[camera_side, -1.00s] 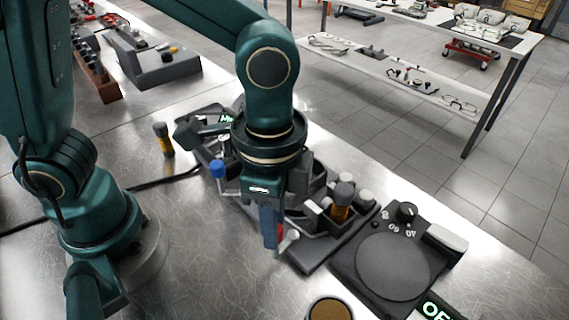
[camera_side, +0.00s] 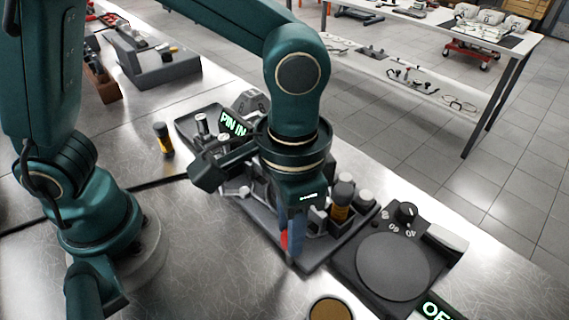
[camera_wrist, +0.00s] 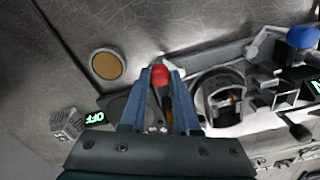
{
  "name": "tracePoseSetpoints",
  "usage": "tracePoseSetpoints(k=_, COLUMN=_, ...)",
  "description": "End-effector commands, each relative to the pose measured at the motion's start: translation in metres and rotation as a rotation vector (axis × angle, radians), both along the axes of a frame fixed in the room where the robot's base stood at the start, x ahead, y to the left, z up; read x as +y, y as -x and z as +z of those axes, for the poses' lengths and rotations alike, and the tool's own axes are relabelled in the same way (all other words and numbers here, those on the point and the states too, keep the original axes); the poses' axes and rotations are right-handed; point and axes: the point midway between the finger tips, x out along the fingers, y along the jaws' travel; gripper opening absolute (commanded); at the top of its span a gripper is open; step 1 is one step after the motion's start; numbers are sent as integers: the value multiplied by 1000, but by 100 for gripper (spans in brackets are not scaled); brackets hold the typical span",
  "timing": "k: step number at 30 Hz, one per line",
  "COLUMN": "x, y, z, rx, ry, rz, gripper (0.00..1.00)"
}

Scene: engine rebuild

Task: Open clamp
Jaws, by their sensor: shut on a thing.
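My gripper (camera_side: 291,238) has blue fingers pointing down at the front edge of the dark fixture tray (camera_side: 318,256). In the wrist view the fingers (camera_wrist: 162,84) are shut on a small red knob (camera_wrist: 160,75), which seems to be the clamp's handle tip. The red knob also shows beside the fingers in the side view (camera_side: 284,243). A pale piece lies just beyond the knob in the wrist view. The rest of the clamp is hidden behind the fingers and wrist. A second lever with a blue knob (camera_wrist: 302,37) shows at the wrist view's right.
A dark station with a round plate (camera_side: 392,266) and dial (camera_side: 407,213) stands right of the tray. A brown-topped round piece (camera_side: 330,310) is in front. A yellow-banded black cylinder (camera_side: 163,139) stands left. A "PIN IN" display (camera_side: 232,122) is behind the wrist. Bare bench lies front-left.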

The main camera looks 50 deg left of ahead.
Motion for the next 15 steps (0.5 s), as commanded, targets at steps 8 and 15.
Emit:
tracePoseSetpoints(k=8, x=-2, y=-1, z=1, rx=-4, ry=6, rz=6, gripper=0)
tracePoseSetpoints(k=15, x=-1, y=-1, z=1, rx=-4, ry=5, rz=5, gripper=60)
